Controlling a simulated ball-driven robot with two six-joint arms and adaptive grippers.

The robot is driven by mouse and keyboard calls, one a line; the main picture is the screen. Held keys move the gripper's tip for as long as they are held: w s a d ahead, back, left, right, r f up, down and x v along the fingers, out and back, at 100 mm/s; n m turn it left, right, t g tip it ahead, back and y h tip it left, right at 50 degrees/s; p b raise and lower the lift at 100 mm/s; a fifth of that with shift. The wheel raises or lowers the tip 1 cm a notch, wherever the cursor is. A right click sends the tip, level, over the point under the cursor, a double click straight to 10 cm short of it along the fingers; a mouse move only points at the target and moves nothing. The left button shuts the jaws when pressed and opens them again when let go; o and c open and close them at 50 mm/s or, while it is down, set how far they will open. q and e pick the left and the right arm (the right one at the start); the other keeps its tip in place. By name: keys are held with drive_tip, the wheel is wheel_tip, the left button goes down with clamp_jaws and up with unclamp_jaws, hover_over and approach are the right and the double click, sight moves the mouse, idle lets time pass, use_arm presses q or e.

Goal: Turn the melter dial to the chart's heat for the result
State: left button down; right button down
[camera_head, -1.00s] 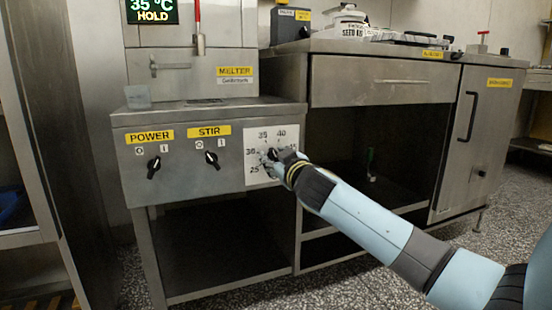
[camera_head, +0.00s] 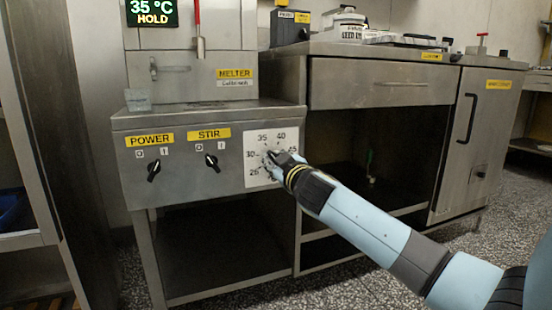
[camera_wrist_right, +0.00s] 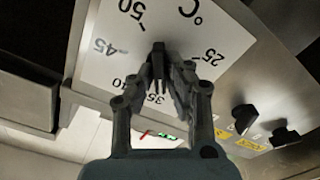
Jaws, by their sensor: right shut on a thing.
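The melter's heat dial plate (camera_head: 256,178) is a white square with printed numbers on the grey front panel. Its dial knob (camera_wrist_right: 157,66) is dark and mostly hidden by my fingers. My right gripper (camera_head: 272,158) reaches the plate from the right and is shut on the knob; it also shows in the wrist view (camera_wrist_right: 162,72). Where the knob's pointer stands is hard to tell. The melter's display (camera_head: 152,13) reads 35 °C and HOLD. No heat chart is readable here. My left gripper is not in view.
The POWER knob (camera_head: 153,170) and STIR knob (camera_head: 212,163) sit left of the dial on the same panel. A steel counter (camera_head: 380,50) with a drawer and cabinet stands to the right.

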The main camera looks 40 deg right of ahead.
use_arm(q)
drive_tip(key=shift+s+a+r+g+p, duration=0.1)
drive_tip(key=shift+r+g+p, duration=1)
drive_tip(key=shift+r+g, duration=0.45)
use_arm(e)
drive_tip(key=shift+a+n, duration=0.15)
drive_tip(key=shift+n, duration=3.95)
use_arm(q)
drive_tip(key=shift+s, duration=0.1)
use_arm(e)
drive_tip(key=shift+f, duration=0.1)
drive_tip(key=c, duration=1.4)
unclamp_jaws()
drive_tip(key=shift+w, duration=0.15)
drive_tip(key=shift+o, duration=0.2)
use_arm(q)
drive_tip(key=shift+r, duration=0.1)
use_arm(e)
drive_tip(key=v, duration=1.2)
